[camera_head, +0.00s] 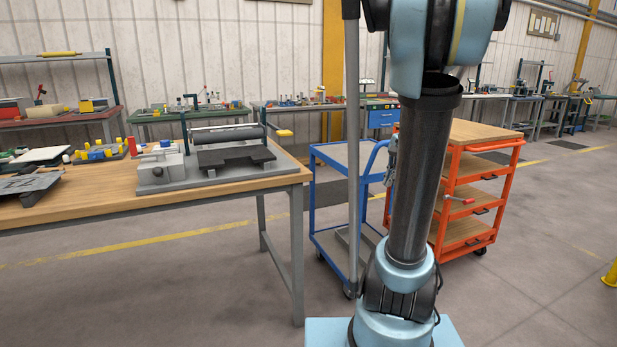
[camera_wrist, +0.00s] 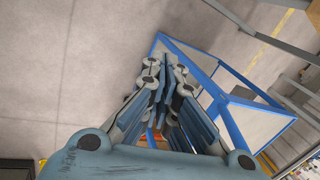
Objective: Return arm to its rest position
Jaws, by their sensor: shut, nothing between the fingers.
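My gripper (camera_wrist: 166,75) shows in the wrist view with its blue-grey fingers close together and nothing held between them. It points down toward the floor beside the blue cart. In the head view my arm stands upright at the right of centre, light blue and dark grey. A small grey part beside the arm link, in front of the blue cart, may be my gripper, mostly hidden by the arm. The panel bender (camera_head: 236,157) sits on the wooden table (camera_head: 110,206) at the left, apart from my arm.
The blue cart (camera_head: 326,219) stands behind my arm, and its blue frame shows close to my gripper in the wrist view (camera_wrist: 222,68). An orange cart (camera_head: 467,190) stands to the right. Workbenches line the back wall.

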